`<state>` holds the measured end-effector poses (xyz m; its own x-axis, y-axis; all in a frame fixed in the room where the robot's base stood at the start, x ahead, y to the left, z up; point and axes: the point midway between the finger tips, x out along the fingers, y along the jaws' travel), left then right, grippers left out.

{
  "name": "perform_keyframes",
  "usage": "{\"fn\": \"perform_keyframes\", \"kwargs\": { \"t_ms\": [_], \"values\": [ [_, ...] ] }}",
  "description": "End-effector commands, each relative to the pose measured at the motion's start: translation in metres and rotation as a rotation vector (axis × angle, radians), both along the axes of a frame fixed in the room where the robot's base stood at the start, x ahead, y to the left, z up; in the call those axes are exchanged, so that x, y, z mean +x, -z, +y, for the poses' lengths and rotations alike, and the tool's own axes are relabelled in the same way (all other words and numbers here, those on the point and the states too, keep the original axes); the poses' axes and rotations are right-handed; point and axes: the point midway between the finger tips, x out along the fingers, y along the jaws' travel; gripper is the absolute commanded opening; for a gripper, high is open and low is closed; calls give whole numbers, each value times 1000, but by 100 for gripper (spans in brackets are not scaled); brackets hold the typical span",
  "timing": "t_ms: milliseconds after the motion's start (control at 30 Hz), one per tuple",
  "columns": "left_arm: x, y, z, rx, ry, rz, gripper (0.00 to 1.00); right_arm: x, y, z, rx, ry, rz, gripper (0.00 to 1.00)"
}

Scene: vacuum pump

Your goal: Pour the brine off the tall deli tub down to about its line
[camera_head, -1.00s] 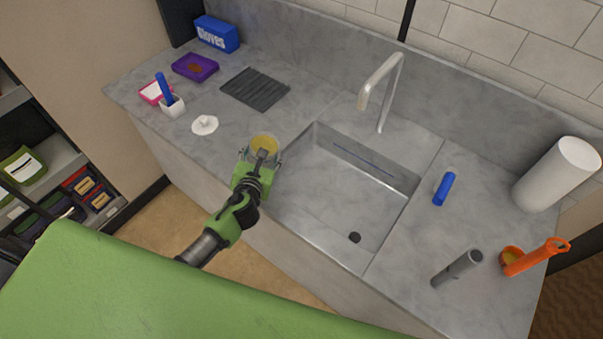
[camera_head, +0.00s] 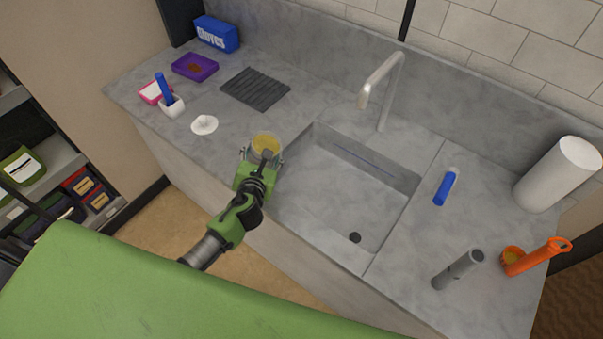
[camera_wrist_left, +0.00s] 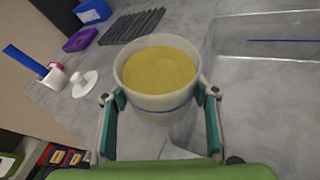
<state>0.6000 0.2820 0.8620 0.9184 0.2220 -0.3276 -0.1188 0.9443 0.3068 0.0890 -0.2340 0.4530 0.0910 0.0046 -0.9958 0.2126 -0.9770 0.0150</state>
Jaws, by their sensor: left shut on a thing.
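The tall deli tub (camera_head: 266,143) is a clear round tub with yellow brine in it. In the left wrist view the tub (camera_wrist_left: 158,102) is upright, has a blue line around its wall, and its brine (camera_wrist_left: 160,68) stands near the rim, above that line. My left gripper (camera_head: 260,158) is shut on the tub, with a finger on each side of it in the wrist view (camera_wrist_left: 160,112). The tub is at the counter's front edge, left of the sink (camera_head: 345,200). I cannot tell whether its base touches the counter. My right gripper is not in view.
The tap (camera_head: 380,90) stands behind the sink. A white lid-like disc (camera_head: 204,124), a ribbed dark mat (camera_head: 255,88) and a purple tray (camera_head: 195,66) lie left.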

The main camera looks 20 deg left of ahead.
Motion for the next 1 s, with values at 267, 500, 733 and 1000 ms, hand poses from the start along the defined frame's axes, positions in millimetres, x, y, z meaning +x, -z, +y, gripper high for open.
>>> {"fn": "perform_keyframes", "kwargs": {
  "t_ms": [267,500,733,1000],
  "values": [
    [0,-1,-2,16,0,-1,33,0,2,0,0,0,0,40],
    [0,-2,-3,31,0,-1,33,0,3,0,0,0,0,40],
    [0,0,-4,48,-1,-1,33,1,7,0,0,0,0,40],
    [0,0,-6,69,0,-1,33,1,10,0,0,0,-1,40]
  ]
}}
